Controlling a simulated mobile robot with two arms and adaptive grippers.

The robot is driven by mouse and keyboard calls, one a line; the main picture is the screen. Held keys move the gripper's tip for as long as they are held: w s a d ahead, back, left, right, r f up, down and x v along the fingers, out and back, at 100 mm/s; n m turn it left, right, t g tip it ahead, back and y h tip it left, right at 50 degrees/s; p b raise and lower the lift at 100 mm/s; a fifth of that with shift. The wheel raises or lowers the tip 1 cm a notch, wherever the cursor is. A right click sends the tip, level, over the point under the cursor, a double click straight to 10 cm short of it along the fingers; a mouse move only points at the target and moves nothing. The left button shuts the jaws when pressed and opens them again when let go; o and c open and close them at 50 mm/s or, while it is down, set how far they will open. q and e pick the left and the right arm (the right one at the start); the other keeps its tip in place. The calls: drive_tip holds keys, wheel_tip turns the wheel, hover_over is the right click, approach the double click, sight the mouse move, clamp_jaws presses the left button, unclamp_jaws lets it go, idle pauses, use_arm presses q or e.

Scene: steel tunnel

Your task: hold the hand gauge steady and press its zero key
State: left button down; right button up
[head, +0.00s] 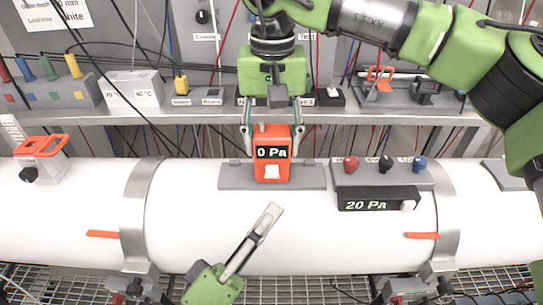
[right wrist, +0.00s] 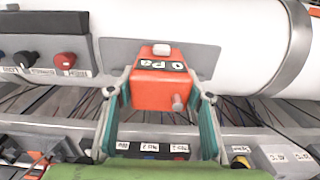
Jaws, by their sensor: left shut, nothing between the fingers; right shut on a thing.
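The orange hand gauge (head: 265,135) reads "0 Pa" and has a white key (head: 272,171) at its lower front. It stands upright in front of a grey plate on the white pipe. My right gripper (head: 272,148) is shut on the gauge from behind and above, one finger on each side. The right wrist view shows the orange gauge body (right wrist: 158,92) between the fingers, with the white key (right wrist: 161,49) at its far side. My left gripper (head: 273,210) is shut and empty, its tip below the key and apart from it.
A dark display (head: 362,205) reading "20 Pa" sits right of the gauge, below a grey block with red, black and blue knobs (head: 385,165). The white pipe (head: 200,205) fills the middle, with steel bands. A shelf behind holds boxes and coloured plugs. Cables hang at the back.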

idle(0.3)
drive_tip(key=o, duration=1.3)
